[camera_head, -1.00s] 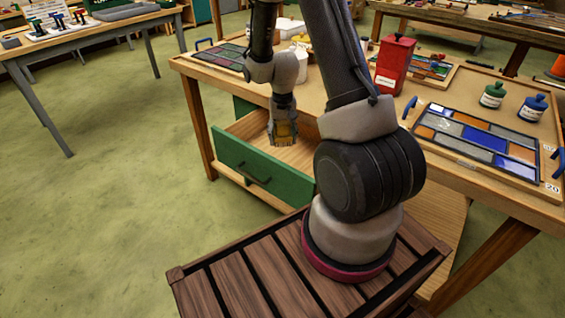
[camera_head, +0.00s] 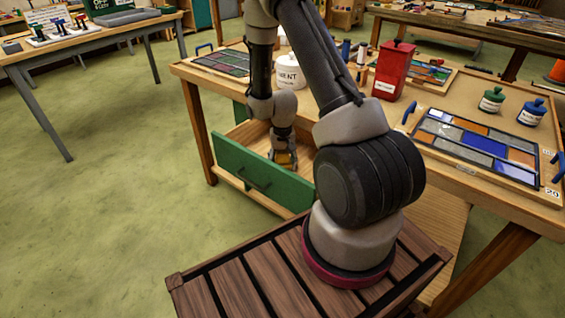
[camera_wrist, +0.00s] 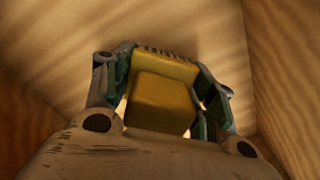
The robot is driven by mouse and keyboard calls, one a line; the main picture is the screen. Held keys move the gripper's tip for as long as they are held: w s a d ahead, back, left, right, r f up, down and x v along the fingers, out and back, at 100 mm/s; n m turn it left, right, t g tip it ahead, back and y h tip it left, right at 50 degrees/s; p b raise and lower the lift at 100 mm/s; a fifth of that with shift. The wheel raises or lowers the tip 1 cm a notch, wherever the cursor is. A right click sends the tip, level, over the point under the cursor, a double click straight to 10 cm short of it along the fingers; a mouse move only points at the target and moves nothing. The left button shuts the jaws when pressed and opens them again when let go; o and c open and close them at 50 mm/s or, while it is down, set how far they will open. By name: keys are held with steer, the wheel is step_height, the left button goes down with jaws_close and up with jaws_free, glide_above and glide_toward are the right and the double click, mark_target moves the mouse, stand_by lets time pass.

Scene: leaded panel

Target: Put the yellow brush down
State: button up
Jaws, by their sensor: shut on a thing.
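The yellow brush (camera_wrist: 165,95) is between the fingers of my gripper (camera_wrist: 160,85) in the wrist view, and the fingers are shut on it. In the head view my gripper (camera_head: 284,160) points down inside the open drawer with the green front (camera_head: 262,172). Only a small yellow-orange patch of the brush shows there. The drawer's wooden floor and walls surround the gripper in the wrist view. I cannot tell whether the brush touches the drawer floor, because its underside is hidden.
The bench top (camera_head: 345,105) above the drawer holds a white cement pot (camera_head: 289,72), a red canister (camera_head: 393,72), a leaded panel (camera_head: 478,142) and green and blue bottles. The drawer walls stand close around my gripper. Open green floor (camera_head: 110,220) lies to the left.

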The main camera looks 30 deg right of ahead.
steer(key=o, duration=0.9)
steer(key=shift+r, duration=0.1)
steer(key=shift+r, duration=0.35)
step_height(320, 180, up, 14)
steer(key=shift+a+f, duration=0.1)
steer(key=s+a+r+n+t, duration=0.15)
steer(key=s+r, duration=0.45)
steer(key=r, duration=0.6)
steer(key=s+a+r+n+t, duration=0.1)
steer(key=s+a+r+n, duration=0.1)
steer(key=s+r, duration=0.7)
steer(key=shift+n+t, duration=0.75)
steer(key=shift+t, duration=0.1)
steer(key=s+r, duration=0.2)
steer(key=s, duration=0.1)
steer(key=s+a+r, duration=0.1)
steer(key=s+r, duration=0.3)
steer(key=s, duration=0.1)
steer(key=shift+s+a+r, duration=0.2)
steer(key=shift+s, duration=0.15)
